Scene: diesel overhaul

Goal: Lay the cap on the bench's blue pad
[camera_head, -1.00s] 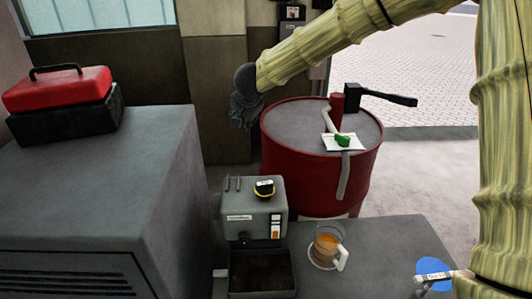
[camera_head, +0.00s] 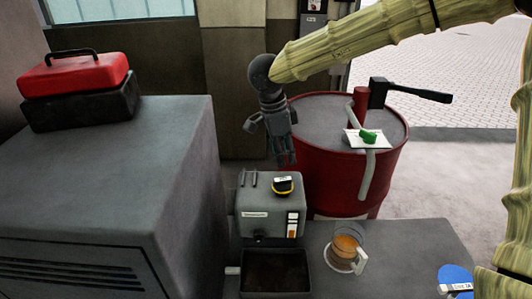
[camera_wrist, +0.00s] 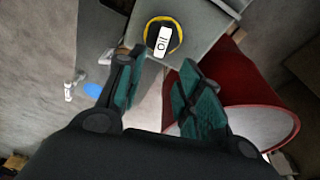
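The cap (camera_head: 283,186) is a round black disc with a yellow rim and a white label. It lies on top of the grey coffee machine (camera_head: 268,208). In the wrist view the cap (camera_wrist: 163,38) reads "Oil" and shows beyond the fingertips. My gripper (camera_head: 272,143) hangs above the machine, fingers downward, apart from the cap. In the wrist view my gripper (camera_wrist: 158,75) is open, with nothing between its fingers. The blue pad (camera_head: 455,273) is on the bench (camera_head: 405,240) at lower right, partly covered by a labelled item. It also shows in the wrist view (camera_wrist: 93,90).
A glass mug (camera_head: 346,250) of amber liquid stands on the bench between machine and pad. A red drum (camera_head: 335,170) stands behind the bench, with a white sheet, green object and hammer-like tool on top. A red toolbox (camera_head: 75,75) sits on the grey cabinet (camera_head: 110,180).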

